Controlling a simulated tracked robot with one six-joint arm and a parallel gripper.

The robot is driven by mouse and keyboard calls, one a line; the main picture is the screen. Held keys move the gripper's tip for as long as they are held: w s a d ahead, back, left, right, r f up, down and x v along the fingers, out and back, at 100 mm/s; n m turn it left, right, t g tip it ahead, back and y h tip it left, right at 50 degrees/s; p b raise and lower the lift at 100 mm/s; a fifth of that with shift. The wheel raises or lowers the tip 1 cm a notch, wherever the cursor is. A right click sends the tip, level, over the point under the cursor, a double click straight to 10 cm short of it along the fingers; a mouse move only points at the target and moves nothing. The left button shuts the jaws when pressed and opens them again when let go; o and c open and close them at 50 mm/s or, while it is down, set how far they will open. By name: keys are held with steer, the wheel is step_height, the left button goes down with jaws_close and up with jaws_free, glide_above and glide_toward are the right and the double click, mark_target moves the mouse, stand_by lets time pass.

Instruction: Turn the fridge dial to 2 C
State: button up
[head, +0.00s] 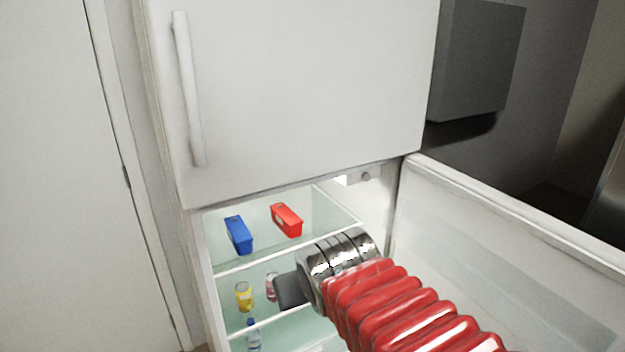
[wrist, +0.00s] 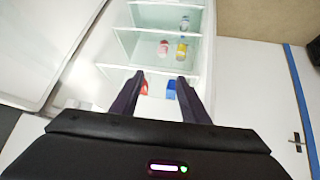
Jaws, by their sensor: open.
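The fridge dial (head: 365,176) is a small grey round knob on a white housing under the top of the open lower compartment, at its right side in the head view. Its marking is too small to read. I cannot make the dial out in the wrist view. My gripper (wrist: 161,78) is open and empty, its two dark fingers pointing at the fridge interior (wrist: 128,57). In the head view my arm is in front of the shelves, below the dial and apart from it, with only part of the gripper showing.
A blue box (head: 239,235) and a red box (head: 287,219) stand on the top shelf. The open fridge door (head: 510,235) bounds the right side; the closed upper door (head: 300,90) is above.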

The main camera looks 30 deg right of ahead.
steer(key=s+a+f+n+g+y, duration=0.15)
steer(key=s+a+f, duration=0.25)
steer(key=s+a, duration=0.4)
steer(key=w+m+g+y, duration=0.2)
steer(key=w+m+y, duration=0.3)
steer(key=w+m, duration=0.25)
steer(key=w+d+r+m+t+y, duration=0.35)
steer(key=w+d+m+t, duration=0.25)
steer(key=w+d+m, duration=0.7)
steer(key=d+m+t+h, duration=0.2)
steer(key=d+m, duration=0.2)
steer(key=d, duration=0.6)
steer(key=d+m+t+h, duration=0.3)
steer(key=d+m, duration=0.2)
steer(key=d, duration=0.5)
steer(key=d+m+t+h, duration=0.2)
steer(key=d+m, duration=0.3)
steer(key=d, duration=0.5)
steer(key=shift+w+d+r+t+h, duration=0.2)
steer(key=shift+w+r+t+h, duration=0.2)
steer(key=shift+h, duration=0.3)
steer(key=shift+w, duration=0.1)
